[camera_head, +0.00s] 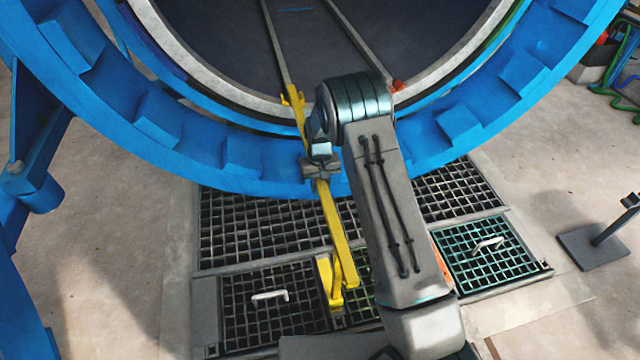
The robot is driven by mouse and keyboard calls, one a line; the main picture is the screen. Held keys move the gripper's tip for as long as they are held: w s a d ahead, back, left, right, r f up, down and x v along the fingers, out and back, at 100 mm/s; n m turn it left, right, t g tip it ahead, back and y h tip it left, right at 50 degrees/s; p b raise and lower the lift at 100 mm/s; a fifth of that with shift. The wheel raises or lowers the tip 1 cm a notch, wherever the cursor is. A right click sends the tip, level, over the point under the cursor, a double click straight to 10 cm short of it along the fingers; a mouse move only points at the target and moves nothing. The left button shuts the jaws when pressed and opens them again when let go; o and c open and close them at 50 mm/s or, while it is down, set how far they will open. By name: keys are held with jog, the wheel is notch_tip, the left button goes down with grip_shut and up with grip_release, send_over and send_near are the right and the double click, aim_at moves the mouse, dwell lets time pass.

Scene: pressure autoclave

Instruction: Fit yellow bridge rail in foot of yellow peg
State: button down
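The yellow bridge rail (335,225) is a long bar running from the autoclave mouth down toward the floor grating. My gripper (321,172) is at the middle of the rail, with its fingers around it and seemingly closed on it. The rail's far end meets a yellow forked piece (292,98) at the end of the left inner track; whether it is seated there I cannot tell. Near the rail's lower end, a yellow upright piece (325,280), possibly the yellow peg, stands over the grating. The rail partly overlaps it, so contact is unclear.
Floor gratings (265,230) with white handles (270,295) lie below. An orange-red piece (397,86) sits at the right track. A dark stand (595,245) is at right.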

jog(key=shift+f+b, duration=0.35)
jog(key=shift+f, duration=0.3)
jog(key=shift+r, duration=0.1)
dwell(0.4)
jog(key=shift+r+p, duration=0.85)
jog(key=shift+r, duration=0.5)
jog(key=shift+f+b, duration=0.8)
jog(key=shift+f, duration=0.65)
dwell(1.7)
dwell(0.5)
jog(key=shift+r+p, duration=0.9)
jog(key=shift+r, duration=0.55)
jog(key=shift+f, duration=0.15)
jog(key=shift+f, duration=0.25)
